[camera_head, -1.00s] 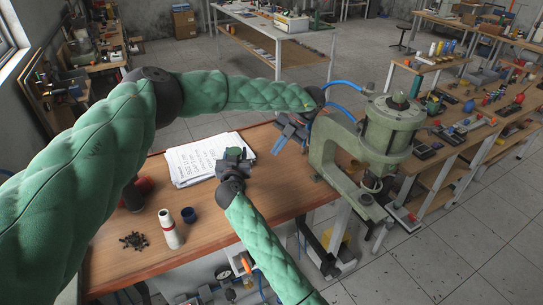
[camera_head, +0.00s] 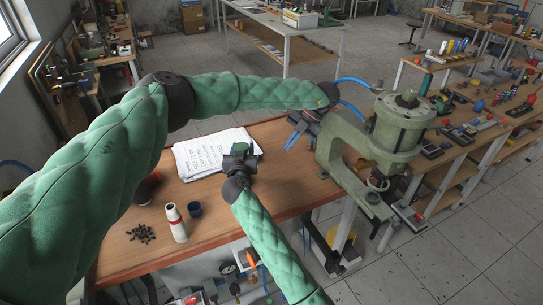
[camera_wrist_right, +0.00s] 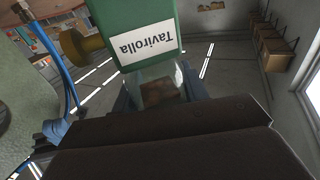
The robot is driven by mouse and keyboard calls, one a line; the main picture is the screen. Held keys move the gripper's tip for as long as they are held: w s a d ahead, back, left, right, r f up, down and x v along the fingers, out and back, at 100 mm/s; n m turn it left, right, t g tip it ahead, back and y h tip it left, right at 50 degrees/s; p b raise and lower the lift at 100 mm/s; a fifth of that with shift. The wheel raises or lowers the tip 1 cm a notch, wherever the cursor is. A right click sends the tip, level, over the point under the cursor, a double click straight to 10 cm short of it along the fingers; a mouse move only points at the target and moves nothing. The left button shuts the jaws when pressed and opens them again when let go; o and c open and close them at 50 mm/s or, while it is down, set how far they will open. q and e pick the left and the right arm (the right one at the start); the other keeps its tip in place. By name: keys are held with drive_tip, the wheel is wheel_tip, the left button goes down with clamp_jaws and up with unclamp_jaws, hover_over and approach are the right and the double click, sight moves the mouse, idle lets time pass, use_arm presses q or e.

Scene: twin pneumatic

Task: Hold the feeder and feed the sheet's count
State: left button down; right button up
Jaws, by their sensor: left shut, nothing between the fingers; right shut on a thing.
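My right gripper (camera_head: 239,160) is shut on a small green feeder (camera_head: 240,148) above the table, beside the sheet. In the right wrist view the feeder (camera_wrist_right: 135,18) is a green block with a white label reading "Tavirolla" and a brass knob at its side. The dark fingers fill the lower part of that view. The white printed sheet (camera_head: 198,158) lies on a stack of papers; its print is too small to read. My left gripper (camera_head: 303,122) is shut and empty beside the green press, partly hidden by its own arm.
A green press (camera_head: 400,125) with blue hoses stands at the table's right end. On the wooden table (camera_head: 120,262) are a pile of small black pieces (camera_head: 141,233), a white bottle with a red band (camera_head: 176,224) and a dark blue cup (camera_head: 195,209). Other benches stand behind.

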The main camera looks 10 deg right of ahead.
use_arm(q)
drive_tip(key=shift+s+d, duration=0.1)
drive_tip(key=shift+d, duration=0.1)
drive_tip(key=a+f, duration=0.8)
drive_tip(key=a, duration=0.1)
drive_tip(key=shift+a, duration=0.25)
idle(0.3)
